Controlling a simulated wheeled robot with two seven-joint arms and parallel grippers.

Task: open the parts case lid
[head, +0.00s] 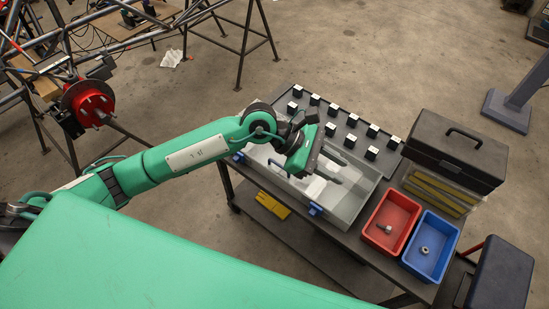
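The parts case (352,203) is a long pale grey box with blue latches on its near side, one latch (315,209) at the front and one (239,157) further left. It stands on the dark table. I look down into a pale interior and cannot tell whether a clear lid covers it. My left gripper (335,171) is above the middle of the case, with its two fingers apart and pointing right. Nothing shows between them. The gripper and wrist hide part of the case. I cannot tell whether the fingers touch it. My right gripper is not in view.
Several small black blocks with white tops (351,120) stand behind the case. A red bin (412,206) and a blue bin (450,231), each holding a metal part, sit to its right. A black toolbox (455,150) stands behind the bins. A tube frame (60,70) is at left.

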